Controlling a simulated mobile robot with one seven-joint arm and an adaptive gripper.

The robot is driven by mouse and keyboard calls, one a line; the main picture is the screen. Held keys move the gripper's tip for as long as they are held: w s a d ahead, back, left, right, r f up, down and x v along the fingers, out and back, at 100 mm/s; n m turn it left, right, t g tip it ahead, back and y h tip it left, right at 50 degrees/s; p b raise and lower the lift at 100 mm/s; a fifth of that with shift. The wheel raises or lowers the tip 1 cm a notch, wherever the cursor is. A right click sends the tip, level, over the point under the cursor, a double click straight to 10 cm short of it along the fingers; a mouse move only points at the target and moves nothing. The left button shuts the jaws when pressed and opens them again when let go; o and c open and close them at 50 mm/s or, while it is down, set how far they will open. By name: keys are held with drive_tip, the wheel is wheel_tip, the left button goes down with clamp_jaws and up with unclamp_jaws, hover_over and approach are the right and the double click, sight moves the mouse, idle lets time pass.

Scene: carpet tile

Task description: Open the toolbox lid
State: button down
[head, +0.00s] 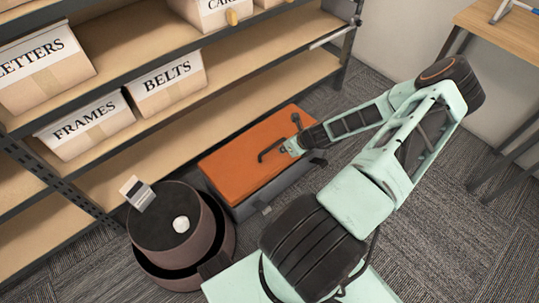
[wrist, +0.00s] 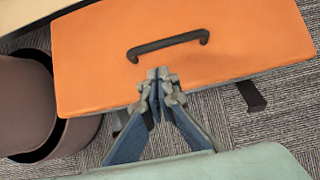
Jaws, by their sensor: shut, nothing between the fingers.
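The toolbox has an orange lid (head: 235,165) lying flat over a grey body (head: 268,192), on the carpet below the shelf. A black bar handle (head: 270,150) stands on the lid. In the wrist view the lid (wrist: 90,60) fills the upper part, with the handle (wrist: 168,45) just beyond my fingertips. A dark latch (wrist: 252,96) sticks out at the near edge. My gripper (wrist: 157,76) is shut and empty, its tips over the lid's near edge, apart from the handle. In the head view my gripper (head: 291,147) is at the lid's right part; whether it touches the lid is unclear.
A shelf rack (head: 180,135) with labelled boxes, among them BELTS (head: 168,85), runs behind the toolbox. A round brown container (head: 165,225) stands close to its left. A wooden table (head: 510,35) is at upper right. Carpet is open at right.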

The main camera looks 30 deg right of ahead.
drive_tip(key=b, duration=0.4)
approach(269, 153)
drive_tip(key=x, duration=0.4)
drive_tip(key=shift+f, duration=0.3)
drive_tip(key=shift+w+a+r+p, duration=0.1)
drive_tip(key=shift+r+p, duration=0.2)
drive_tip(key=shift+p, duration=0.1)
